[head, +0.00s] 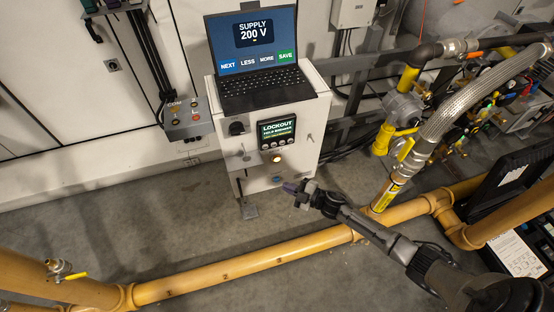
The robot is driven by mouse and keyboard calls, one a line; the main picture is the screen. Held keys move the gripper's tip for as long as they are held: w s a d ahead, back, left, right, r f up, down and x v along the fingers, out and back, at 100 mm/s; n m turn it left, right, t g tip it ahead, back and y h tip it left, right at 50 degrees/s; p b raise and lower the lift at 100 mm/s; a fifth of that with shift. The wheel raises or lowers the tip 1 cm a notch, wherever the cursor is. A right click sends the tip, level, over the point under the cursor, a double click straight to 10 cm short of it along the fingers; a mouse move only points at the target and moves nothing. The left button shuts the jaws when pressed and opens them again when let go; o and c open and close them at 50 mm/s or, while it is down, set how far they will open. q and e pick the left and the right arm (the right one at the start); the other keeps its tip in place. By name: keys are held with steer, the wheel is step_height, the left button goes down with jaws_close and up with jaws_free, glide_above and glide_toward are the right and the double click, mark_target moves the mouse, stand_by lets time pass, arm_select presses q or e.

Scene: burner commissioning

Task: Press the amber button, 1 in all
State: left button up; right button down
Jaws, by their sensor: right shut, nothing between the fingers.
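A white control cabinet (253,203) stands in the middle of the head view. A small lit, warm-coloured button (277,158) on its front face looks like the amber button. My right gripper (290,188) is shut and empty, in front of the cabinet's lower right part. In the picture its tips lie below and slightly right of the lit button and appear apart from it; the exact depth gap is hard to tell. A bluish round part (277,179) shows just beside the fingertips. My left gripper is not in view.
A display reading LOCKOUT (277,131) sits above the button. A laptop (262,92) rests on the cabinet top. A grey button box (187,119) is at the left. A yellow pipe (240,260) crosses the floor in front. A braided hose (450,115) stands at the right.

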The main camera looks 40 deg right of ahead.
mark_target(277, 158)
steer(key=w+d+b, duration=0.3)
steer(key=w+b, duration=0.2)
steer(key=w, duration=0.3)
stand_by(0.4)
steer(key=shift+w+d, duration=0.1)
steer(key=shift+w, duration=0.15)
stand_by(2.0)
steer(key=shift+w+d, duration=0.1)
steer(key=shift+w, duration=0.2)
